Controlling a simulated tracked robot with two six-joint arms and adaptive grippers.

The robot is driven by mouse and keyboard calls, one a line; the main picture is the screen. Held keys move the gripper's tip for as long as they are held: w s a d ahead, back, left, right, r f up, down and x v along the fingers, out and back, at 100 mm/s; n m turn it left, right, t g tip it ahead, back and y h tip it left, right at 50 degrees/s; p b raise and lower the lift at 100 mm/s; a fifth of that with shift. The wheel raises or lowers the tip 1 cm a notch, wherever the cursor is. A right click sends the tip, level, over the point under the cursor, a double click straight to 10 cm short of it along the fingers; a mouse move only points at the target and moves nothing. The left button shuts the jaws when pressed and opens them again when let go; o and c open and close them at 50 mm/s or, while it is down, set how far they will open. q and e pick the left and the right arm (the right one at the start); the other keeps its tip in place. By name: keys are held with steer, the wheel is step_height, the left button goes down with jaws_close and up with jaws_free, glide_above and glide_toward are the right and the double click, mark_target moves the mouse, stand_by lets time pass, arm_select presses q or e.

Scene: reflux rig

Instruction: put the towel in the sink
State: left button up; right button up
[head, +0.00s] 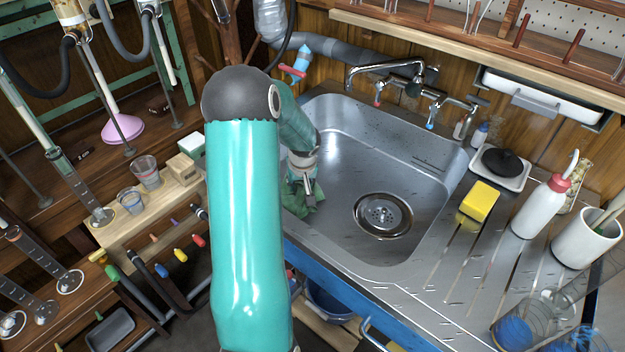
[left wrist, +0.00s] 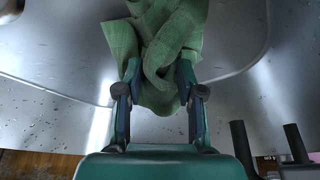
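The green towel (left wrist: 165,40) is a crumpled bunch at the left side of the sink (head: 345,150), partly hidden by my left arm in the head view (head: 297,203). My left gripper (left wrist: 160,75) points down over the sink's left side. Its fingers stand on both sides of the towel, with folds filling the gap between them, and it appears shut on the towel. The towel is inside the basin's outline; whether it touches the basin floor is hard to tell. My right gripper is not in view.
Taps (head: 385,72) stand behind the basin. On the right drainer are a yellow sponge (head: 480,200), a white bottle (head: 540,207) and a white cup (head: 586,238). Glassware and a wooden rack (head: 150,205) stand left of my arm. The basin around the drain (head: 383,215) is clear.

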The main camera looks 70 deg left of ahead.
arm_select(q)
steer(key=o, duration=0.5)
steer(key=shift+r, duration=0.1)
steer(key=v, duration=1.2)
